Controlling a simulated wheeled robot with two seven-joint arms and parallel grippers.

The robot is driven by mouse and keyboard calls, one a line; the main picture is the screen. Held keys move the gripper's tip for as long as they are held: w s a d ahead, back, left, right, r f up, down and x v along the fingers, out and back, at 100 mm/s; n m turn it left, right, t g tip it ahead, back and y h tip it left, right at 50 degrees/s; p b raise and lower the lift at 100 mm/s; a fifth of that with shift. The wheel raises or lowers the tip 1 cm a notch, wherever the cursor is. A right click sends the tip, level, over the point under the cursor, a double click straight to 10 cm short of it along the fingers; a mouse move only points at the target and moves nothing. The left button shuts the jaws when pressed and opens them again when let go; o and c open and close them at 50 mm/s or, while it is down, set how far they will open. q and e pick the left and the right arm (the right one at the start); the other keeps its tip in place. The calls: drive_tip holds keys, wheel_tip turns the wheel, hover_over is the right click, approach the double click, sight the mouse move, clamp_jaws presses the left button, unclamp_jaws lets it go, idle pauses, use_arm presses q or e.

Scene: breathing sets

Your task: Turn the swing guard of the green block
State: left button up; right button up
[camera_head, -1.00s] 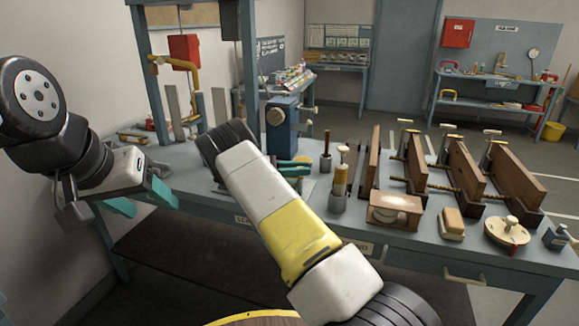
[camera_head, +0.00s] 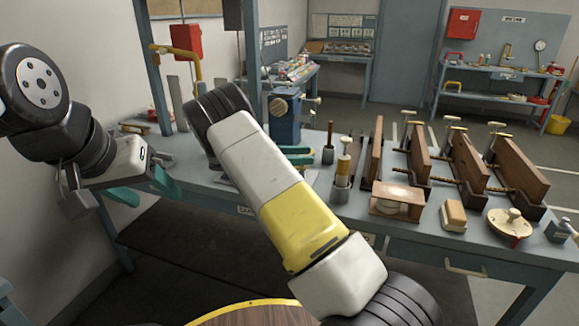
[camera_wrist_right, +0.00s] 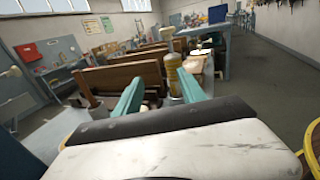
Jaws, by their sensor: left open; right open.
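I cannot make out a green block or its swing guard for certain in either view. A blue block with a round knob (camera_head: 284,120) stands on the bench behind my right arm, which hides part of the bench. My right gripper (camera_head: 297,158) shows as teal fingers just in front of that block. In the right wrist view the right gripper (camera_wrist_right: 158,92) is open with nothing held between its fingers. My left gripper (camera_head: 144,191) is open and empty, off the bench's front left edge.
Wooden clamps (camera_head: 462,165) fill the right of the bench (camera_head: 420,238).

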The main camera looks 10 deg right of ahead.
drive_tip(key=s+a+r, duration=0.1)
drive_tip(key=s+a, duration=0.2)
drive_tip(key=s, duration=0.8)
drive_tip(key=shift+a, duration=0.2)
